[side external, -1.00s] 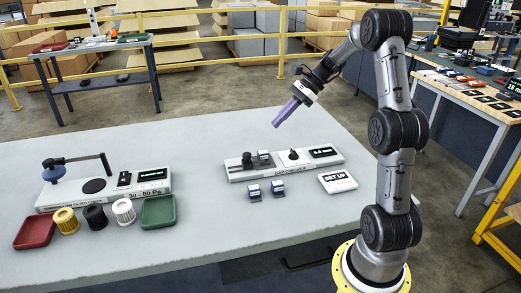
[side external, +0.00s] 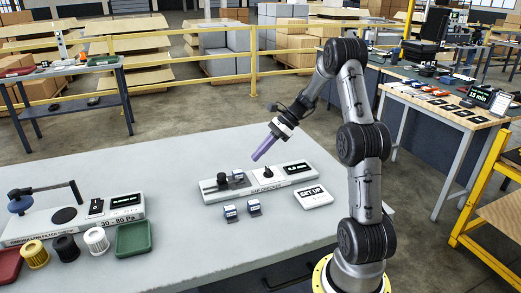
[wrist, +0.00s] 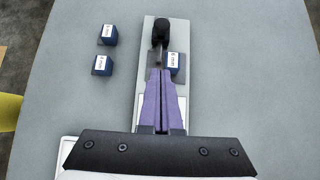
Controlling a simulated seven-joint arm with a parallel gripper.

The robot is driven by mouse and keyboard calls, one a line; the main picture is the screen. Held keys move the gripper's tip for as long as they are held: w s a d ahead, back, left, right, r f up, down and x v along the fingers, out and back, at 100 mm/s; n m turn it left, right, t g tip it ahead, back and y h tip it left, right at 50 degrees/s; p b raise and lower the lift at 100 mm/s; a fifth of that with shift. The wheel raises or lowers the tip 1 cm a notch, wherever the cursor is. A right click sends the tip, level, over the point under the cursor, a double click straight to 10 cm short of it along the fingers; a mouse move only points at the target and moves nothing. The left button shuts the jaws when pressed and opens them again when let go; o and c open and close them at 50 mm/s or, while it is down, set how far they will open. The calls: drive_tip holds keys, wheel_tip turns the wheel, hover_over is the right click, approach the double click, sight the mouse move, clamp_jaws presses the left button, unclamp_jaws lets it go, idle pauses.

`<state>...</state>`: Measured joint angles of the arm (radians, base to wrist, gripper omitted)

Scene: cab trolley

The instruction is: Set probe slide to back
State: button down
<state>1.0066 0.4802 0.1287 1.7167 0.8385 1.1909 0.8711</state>
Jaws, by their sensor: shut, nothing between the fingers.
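The gap checker (side external: 258,190) is a long, light grey device on the table. Its probe slide appears to be the black knob (side external: 222,181) on a slot at the device's left end; the knob is at the far end in the wrist view (wrist: 160,35). A blue block with a white label (side external: 238,175) sits on the device beside the slot, and to the right of it in the wrist view (wrist: 172,63). My gripper (side external: 256,158), with purple fingers, is shut and empty above the device. Its tips in the wrist view (wrist: 161,73) point toward the knob, apart from it.
A black pointed dial (side external: 268,173) and a display reading 0.0 mm sit toward the device's right end. Two loose blue blocks (side external: 230,212) (side external: 253,207) and a SET UP card (side external: 313,198) lie in front. A filter station (side external: 75,220) with cups and trays stands left.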

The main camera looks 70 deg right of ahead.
sight(219, 175)
drive_tip(key=x, duration=0.5)
drive_tip(key=shift+w+a+f, duration=0.1)
drive_tip(key=shift+a+f, duration=0.05)
drive_tip(key=shift+f, duration=0.05)
drive_tip(key=shift+w+a+f, duration=0.15)
drive_tip(key=shift+w+a, duration=1.35)
drive_tip(key=shift+w+a, duration=1.8)
drive_tip(key=shift+w, duration=0.05)
